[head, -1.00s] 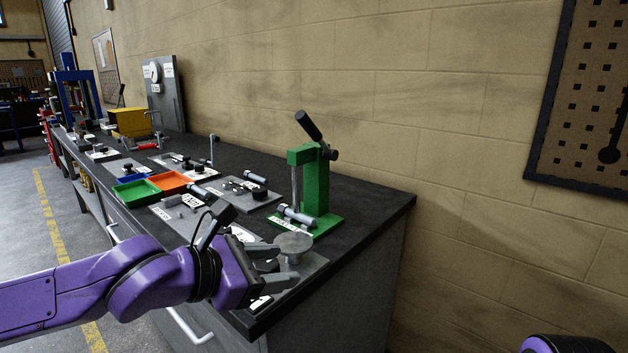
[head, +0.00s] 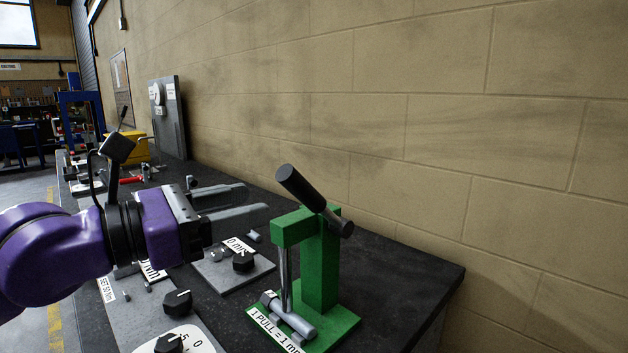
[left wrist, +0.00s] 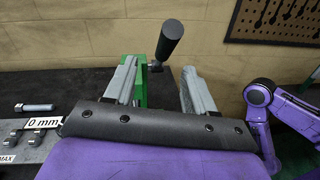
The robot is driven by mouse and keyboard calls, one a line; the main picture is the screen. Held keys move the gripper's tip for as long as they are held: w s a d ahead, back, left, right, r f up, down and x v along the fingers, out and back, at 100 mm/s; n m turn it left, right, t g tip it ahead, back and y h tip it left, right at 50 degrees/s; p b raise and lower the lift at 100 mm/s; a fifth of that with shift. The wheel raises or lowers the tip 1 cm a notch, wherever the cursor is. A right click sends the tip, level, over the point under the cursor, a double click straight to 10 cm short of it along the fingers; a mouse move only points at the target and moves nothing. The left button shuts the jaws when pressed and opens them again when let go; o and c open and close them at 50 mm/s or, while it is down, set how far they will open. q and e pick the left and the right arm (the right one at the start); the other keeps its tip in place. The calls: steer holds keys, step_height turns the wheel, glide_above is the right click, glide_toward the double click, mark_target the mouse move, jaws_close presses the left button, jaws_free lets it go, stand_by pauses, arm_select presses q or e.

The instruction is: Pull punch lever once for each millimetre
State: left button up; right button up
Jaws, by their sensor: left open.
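The green punch press (head: 318,265) stands on the dark bench near its right end. Its lever (head: 308,196) has a black cylindrical grip and tilts up to the left in the head view. A label at its base reads "1 PULL = 1 mm". My left gripper (head: 257,200) is open and empty, left of the lever and apart from it. In the left wrist view the lever (left wrist: 169,40) shows beyond and between the two fingers (left wrist: 158,82). The press body (left wrist: 137,90) is partly hidden behind the left finger. My right gripper is not clearly shown.
A plate with a black knob and a "0 mm" label (head: 236,262) lies left of the press. A grey plate with dials (head: 165,318) lies nearer. The brick wall (head: 400,120) rises close behind the bench. A yellow box (head: 128,147) stands farther back.

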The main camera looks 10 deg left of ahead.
mark_target(305, 205)
arm_select(q)
steer(key=x, duration=0.9)
steer(key=shift+s+d, duration=0.25)
steer(key=shift+d, duration=0.2)
steer(key=shift+d+r, duration=0.2)
arm_select(e)
steer(key=shift+s+f, duration=0.15)
steer(key=shift+s, duration=0.25)
arm_select(q)
steer(key=shift+w, duration=0.1)
